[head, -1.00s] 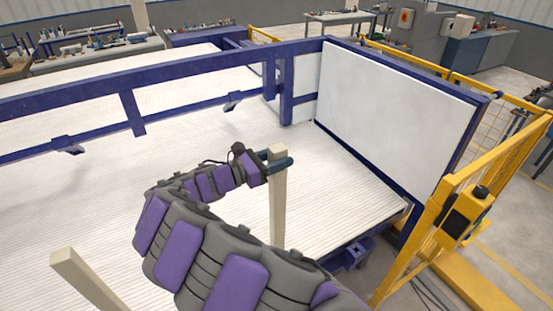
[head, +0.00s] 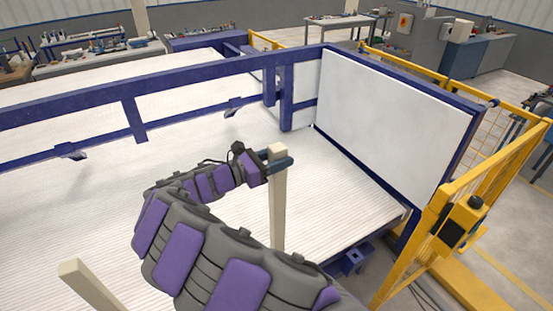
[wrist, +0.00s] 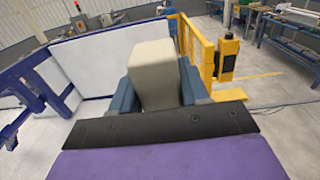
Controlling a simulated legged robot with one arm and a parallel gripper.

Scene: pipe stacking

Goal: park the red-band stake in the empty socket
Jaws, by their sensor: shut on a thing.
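A pale square-section stake (head: 277,205) stands upright in the head view, with my gripper (head: 280,163) shut around its upper part. In the wrist view the top of this held stake (wrist: 154,75) sits between the two blue-grey fingers of my gripper (wrist: 156,90). A second pale stake (head: 92,288) shows at the lower left of the head view, leaning and cut off by the picture edge. No red band shows on either stake. The lower ends of both stakes and any socket are hidden or out of view.
A large white ribbed bed (head: 75,215) lies behind and below my arm. A blue rail frame (head: 130,105) runs along its far side. A white panel (head: 395,125) stands at the right, beside a yellow guard fence with a yellow box (head: 462,222). Workbenches stand far back.

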